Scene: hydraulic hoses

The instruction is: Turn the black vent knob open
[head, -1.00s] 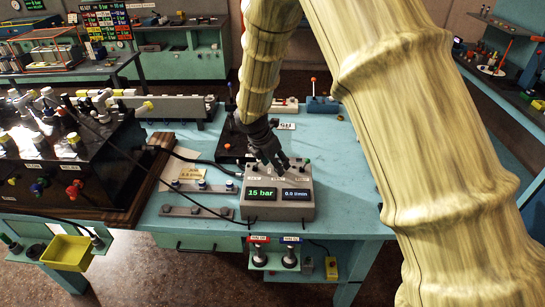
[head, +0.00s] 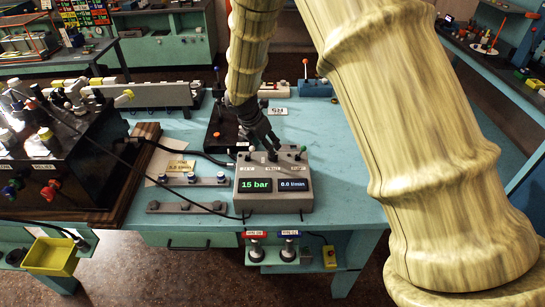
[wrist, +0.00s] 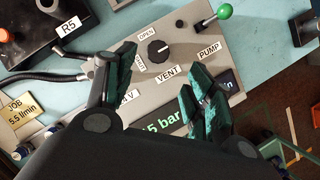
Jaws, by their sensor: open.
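The black vent knob (wrist: 158,51) shows in the wrist view on the grey control box (wrist: 190,45), above the VENT label. It has a pale mark on it. An OPEN label lies to its upper left and another small label to its left. My gripper (wrist: 165,82) is open, with one dark green finger left of the knob and the other to its lower right; nothing is between them but the view of the knob. In the head view my gripper (head: 272,146) is over the back of the box (head: 250,206); the knob is hard to make out there.
A green-tipped lever (wrist: 224,12) stands by the PUMP label. The box's screens read 15 bar (head: 256,185) and 0.0 l/min (head: 292,185). A black block (head: 222,130) with a hose lies behind. The blue table (head: 340,150) is clear to the right.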

